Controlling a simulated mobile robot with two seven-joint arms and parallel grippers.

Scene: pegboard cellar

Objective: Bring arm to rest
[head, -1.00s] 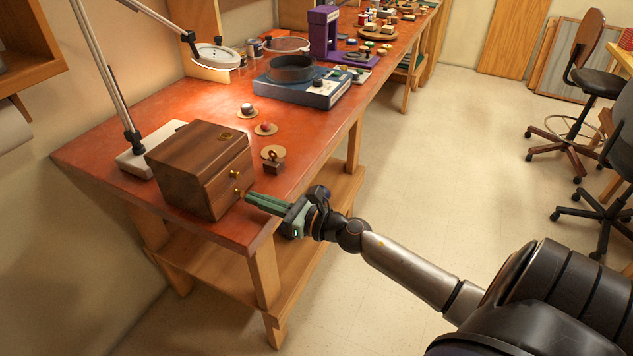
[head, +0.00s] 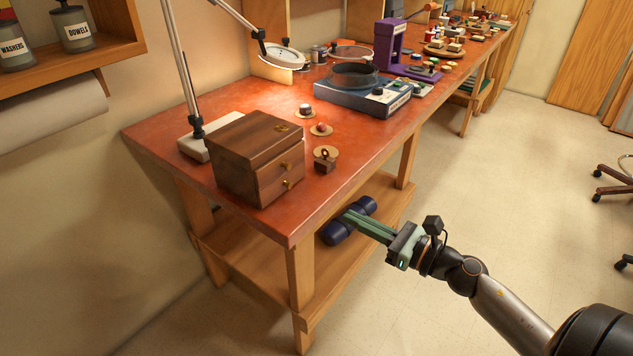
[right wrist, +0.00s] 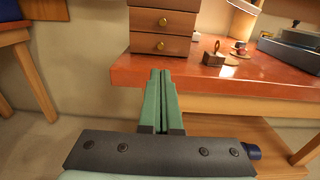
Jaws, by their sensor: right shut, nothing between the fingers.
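My right gripper (head: 366,222) is shut and empty, its green fingers together. In the head view it is off the front edge of the red-topped workbench (head: 240,222), over the floor side, with the lower shelf behind it. The right wrist view shows its closed fingers (right wrist: 161,88) pointing toward the bench edge and the wooden drawer box (right wrist: 162,20). That box (head: 254,160) stands on the bench corner with its drawers closed. The gripper touches nothing that I can see. My left gripper is not in view.
A dark blue roll (head: 338,232) lies on the lower shelf (head: 262,255) behind the gripper. A small wooden block with a ring (head: 324,163) and a blue device (head: 362,97) stand on the bench. Open floor (head: 510,200) lies to the right.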

